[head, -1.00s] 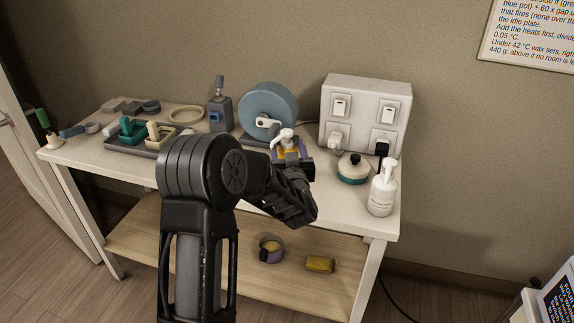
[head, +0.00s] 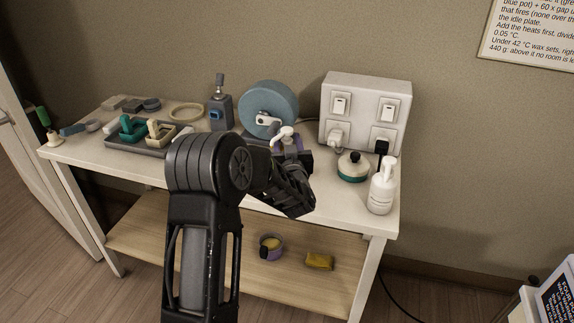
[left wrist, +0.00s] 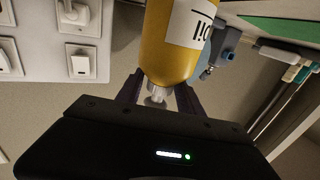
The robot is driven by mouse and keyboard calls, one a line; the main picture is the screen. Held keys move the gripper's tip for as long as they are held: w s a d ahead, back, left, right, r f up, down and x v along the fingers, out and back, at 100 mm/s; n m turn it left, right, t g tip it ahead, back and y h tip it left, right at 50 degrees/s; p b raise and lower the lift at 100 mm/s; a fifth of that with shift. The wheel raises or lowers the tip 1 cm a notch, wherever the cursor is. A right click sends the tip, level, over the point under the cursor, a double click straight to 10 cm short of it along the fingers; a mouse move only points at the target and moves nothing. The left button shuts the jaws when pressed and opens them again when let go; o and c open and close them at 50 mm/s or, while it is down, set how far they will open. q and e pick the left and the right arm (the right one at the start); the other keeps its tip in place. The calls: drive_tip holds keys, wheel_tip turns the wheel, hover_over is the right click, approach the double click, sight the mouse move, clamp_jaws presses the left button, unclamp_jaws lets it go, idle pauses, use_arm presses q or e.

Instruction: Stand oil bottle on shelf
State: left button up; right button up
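The oil bottle (left wrist: 172,45) is yellow with a white label reading "oil" and a white pump (head: 284,134). In the left wrist view it appears upside down, its pump towards my palm. In the head view its pump shows on the table before the blue disc, and my gripper hides most of its body. My left gripper (left wrist: 158,90) has one finger on each side of the bottle's neck and shoulder, with gaps beside the neck. Firm contact is not visible. The wooden lower shelf (head: 190,240) is under the table top. My right gripper is out of view.
A purple cup (head: 270,247) and a yellow block (head: 319,261) are on the lower shelf. A teal-based pot (head: 353,168) and a white pump bottle (head: 382,187) stand right of my gripper. A socket box (head: 365,112) is behind. A dark tray (head: 150,150) lies left.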

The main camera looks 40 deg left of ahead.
use_arm(q)
clamp_jaws()
drive_tip(key=shift+f, duration=0.1)
drive_tip(key=shift+s+f, duration=0.1)
drive_tip(key=shift+f, duration=0.05)
idle(0.8)
